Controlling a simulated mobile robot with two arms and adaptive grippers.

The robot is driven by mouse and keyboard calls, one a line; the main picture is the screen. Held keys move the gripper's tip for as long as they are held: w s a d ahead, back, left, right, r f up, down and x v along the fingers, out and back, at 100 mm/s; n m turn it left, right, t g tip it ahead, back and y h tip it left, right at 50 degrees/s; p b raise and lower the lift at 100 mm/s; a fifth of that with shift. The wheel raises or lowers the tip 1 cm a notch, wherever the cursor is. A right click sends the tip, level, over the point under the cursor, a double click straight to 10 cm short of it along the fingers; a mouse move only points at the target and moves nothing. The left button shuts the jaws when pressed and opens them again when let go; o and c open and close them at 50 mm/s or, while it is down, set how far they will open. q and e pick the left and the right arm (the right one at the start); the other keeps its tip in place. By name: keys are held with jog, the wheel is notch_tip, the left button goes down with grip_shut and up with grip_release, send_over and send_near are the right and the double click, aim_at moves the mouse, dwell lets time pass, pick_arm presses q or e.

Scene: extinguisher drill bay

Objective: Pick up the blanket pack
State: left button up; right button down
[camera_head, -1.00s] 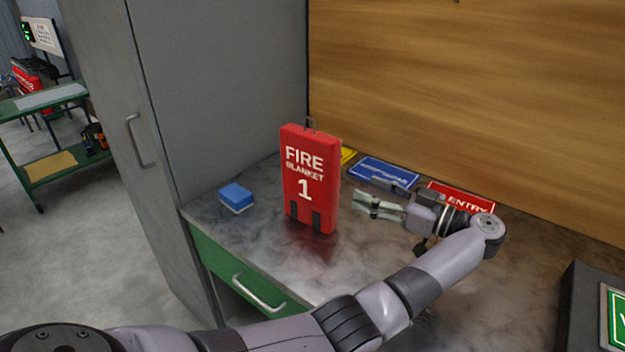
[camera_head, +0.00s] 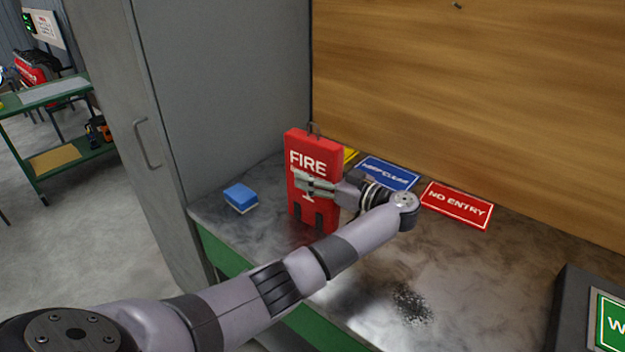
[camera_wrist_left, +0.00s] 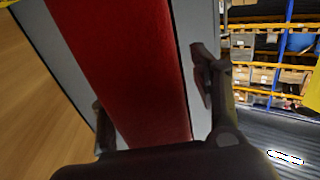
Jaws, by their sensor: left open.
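The blanket pack (camera_head: 314,150) is a red upright pack marked FIRE, standing on the metal worktop near the grey cabinet. My left gripper (camera_head: 301,182) is in front of the pack in the head view and hides its middle lettering. In the left wrist view the red pack (camera_wrist_left: 130,65) fills the space between the two open fingers (camera_wrist_left: 152,105), one finger on each side. I see a gap at the right finger; contact at the left finger cannot be told. My right gripper is not in view.
A blue sponge-like block (camera_head: 240,197) lies left of the pack. A blue sign (camera_head: 388,174) and a red NO ENTRY sign (camera_head: 457,204) lie flat behind and to the right. A dark box (camera_head: 575,310) stands front right. The worktop's middle right is clear.

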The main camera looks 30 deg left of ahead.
pick_arm(q)
jog(key=shift+a, duration=0.3)
jog(key=shift+w+d, duration=0.1)
jog(key=shift+c, duration=0.3)
grip_shut()
dwell(0.4)
